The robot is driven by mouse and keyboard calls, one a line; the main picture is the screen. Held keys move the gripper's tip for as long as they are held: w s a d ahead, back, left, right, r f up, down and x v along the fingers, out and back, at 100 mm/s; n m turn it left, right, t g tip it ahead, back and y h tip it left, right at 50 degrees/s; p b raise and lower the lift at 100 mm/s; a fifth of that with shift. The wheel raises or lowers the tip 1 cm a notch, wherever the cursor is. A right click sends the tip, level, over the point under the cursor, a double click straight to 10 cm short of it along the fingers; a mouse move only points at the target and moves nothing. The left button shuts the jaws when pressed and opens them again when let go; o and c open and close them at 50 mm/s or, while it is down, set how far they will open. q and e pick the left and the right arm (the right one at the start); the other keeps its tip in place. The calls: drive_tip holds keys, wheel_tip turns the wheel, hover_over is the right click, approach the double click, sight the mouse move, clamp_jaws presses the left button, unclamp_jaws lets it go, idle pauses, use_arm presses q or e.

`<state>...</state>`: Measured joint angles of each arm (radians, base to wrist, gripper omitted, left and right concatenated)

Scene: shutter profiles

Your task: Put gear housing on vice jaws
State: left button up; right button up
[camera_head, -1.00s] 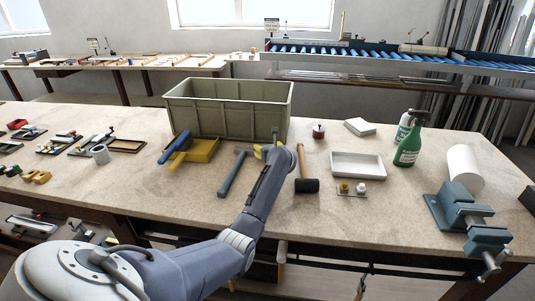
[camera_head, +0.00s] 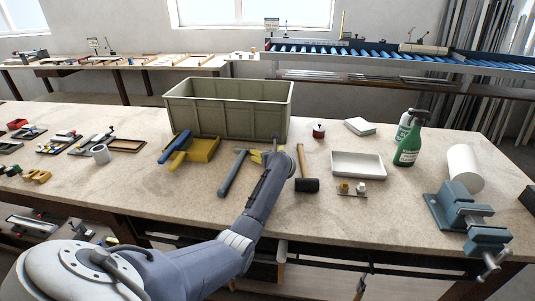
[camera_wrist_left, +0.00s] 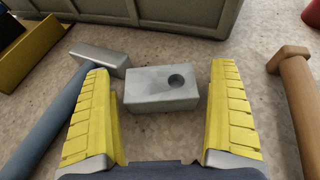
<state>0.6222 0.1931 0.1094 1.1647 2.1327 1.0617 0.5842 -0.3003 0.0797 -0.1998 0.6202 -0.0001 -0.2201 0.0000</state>
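The gear housing appears to be the grey metal block (camera_wrist_left: 161,88) with a round hole, lying on the table in the left wrist view. In the head view my arm hides it. My left gripper (camera_wrist_left: 160,115) is open, with its yellow fingers on either side of the block and a gap at each side. In the head view this gripper (camera_head: 264,154) is low over the table, mostly hidden behind its own wrist. The blue-grey vice with its jaws (camera_head: 460,193) stands at the table's right front. My right gripper is not in view.
A hammer (camera_wrist_left: 99,60) lies close to the left finger, and a wooden-handled mallet (camera_head: 307,184) lies to the right. A green crate (camera_head: 230,110) stands behind. A white tray (camera_head: 358,165), a green spray bottle (camera_head: 407,152) and a white cylinder (camera_head: 464,166) stand towards the vice.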

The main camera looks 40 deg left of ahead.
use_arm(q)
drive_tip(key=shift+r, duration=0.2)
drive_tip(key=v, duration=1)
drive_tip(key=shift+o, duration=0.5)
drive_tip(key=shift+v, duration=1)
drive_tip(key=shift+w+r, duration=0.1)
